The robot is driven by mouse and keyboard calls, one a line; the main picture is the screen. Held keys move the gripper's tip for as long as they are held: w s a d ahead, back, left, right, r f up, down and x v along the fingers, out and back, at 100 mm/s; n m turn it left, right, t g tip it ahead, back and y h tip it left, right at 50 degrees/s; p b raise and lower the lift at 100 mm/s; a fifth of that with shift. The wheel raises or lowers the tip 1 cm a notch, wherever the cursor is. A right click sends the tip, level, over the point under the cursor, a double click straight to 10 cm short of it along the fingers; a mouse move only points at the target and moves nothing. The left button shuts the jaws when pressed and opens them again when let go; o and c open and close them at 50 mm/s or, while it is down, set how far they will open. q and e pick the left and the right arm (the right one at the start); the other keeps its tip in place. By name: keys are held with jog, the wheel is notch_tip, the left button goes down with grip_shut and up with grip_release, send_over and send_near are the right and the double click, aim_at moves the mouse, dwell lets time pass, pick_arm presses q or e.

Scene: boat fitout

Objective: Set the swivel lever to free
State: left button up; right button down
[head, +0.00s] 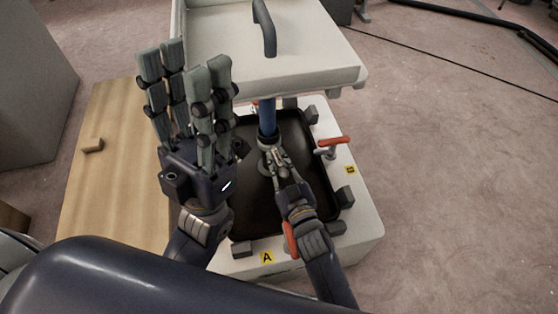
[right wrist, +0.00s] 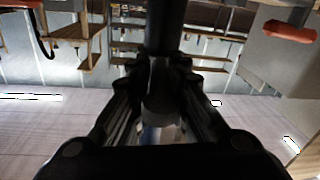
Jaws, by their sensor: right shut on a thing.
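A white pedestal box (head: 362,215) with a dark recessed top (head: 305,150) stands in the middle of the head view. A blue post (head: 267,118) rises from the recess. My right gripper (head: 271,152) is shut on the low part of this post. In the right wrist view, my fingers (right wrist: 160,95) close around a dark upright cylinder (right wrist: 166,25). A lever with an orange-red handle (head: 333,141) sits on the box's right edge. A second orange handle (head: 290,240) is partly behind my right arm. Which one is the swivel lever is unclear. My left gripper (head: 188,58) is open, empty and raised left of the post.
A white seat-like panel with a grey bar (head: 265,28) overhangs the back of the box. Yellow labels, one reading A (head: 267,257), mark the box. A wooden board (head: 105,190) with a small block (head: 92,145) lies left. Carpet at right is mostly clear.

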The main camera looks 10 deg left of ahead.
jog(key=c, duration=1.5)
grip_release()
jog(key=shift+a, duration=0.1)
jog(key=v, duration=1.2)
